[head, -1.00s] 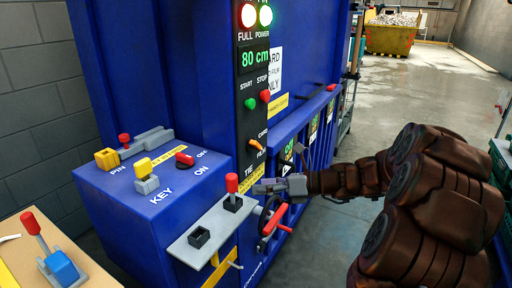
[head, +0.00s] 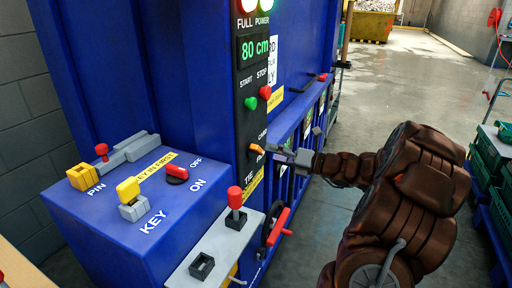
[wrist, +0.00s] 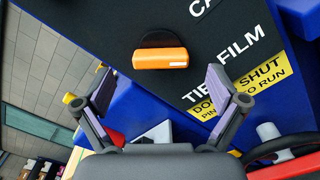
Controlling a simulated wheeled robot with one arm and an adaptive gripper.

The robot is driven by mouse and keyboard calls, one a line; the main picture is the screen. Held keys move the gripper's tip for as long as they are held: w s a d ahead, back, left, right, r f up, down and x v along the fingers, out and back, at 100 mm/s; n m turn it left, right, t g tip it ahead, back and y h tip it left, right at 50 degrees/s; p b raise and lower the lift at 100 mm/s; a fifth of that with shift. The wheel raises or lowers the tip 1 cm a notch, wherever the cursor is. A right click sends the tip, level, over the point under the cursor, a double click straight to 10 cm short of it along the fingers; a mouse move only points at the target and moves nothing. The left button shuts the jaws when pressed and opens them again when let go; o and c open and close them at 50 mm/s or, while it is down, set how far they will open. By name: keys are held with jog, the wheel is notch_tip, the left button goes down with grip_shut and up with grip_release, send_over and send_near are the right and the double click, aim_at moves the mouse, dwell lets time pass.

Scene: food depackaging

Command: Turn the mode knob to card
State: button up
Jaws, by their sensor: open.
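The mode knob (wrist: 160,58) is an orange bar on a black round base in the wrist view, on the black panel. Its white mark is at the right end, facing the labels. The card label (wrist: 203,7) is cut off at the top edge; the FILM label (wrist: 240,46) and a partly visible "TIE" label (wrist: 196,94) sit at right. My gripper (wrist: 162,88) is open and empty, its fingers on either side of and below the knob in the picture. In the head view my gripper (head: 277,154) is just right of the knob (head: 257,149). Contact cannot be told.
Green start (head: 251,103) and red stop (head: 265,92) buttons sit above the knob. A red-handled lever (head: 235,198) and a red-handled wheel (head: 278,228) are below. The blue key box (head: 110,215) stands at left. Open floor (head: 390,90) lies right of the machine.

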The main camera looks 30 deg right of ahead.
aim_at(261, 150)
jog(key=shift+x, duration=2.5)
jog(key=shift+c, duration=0.2)
jog(key=c, duration=1.1)
jog(key=shift+n, duration=0.3)
jog(key=n+b, duration=0.1)
jog(key=n, duration=0.3)
jog(key=shift+a, duration=0.1)
jog(key=shift+s+n+b, duration=0.1)
jog(key=shift+n+b, duration=1.1)
jog(key=shift+n, duration=0.9)
jog(key=o, duration=1.1)
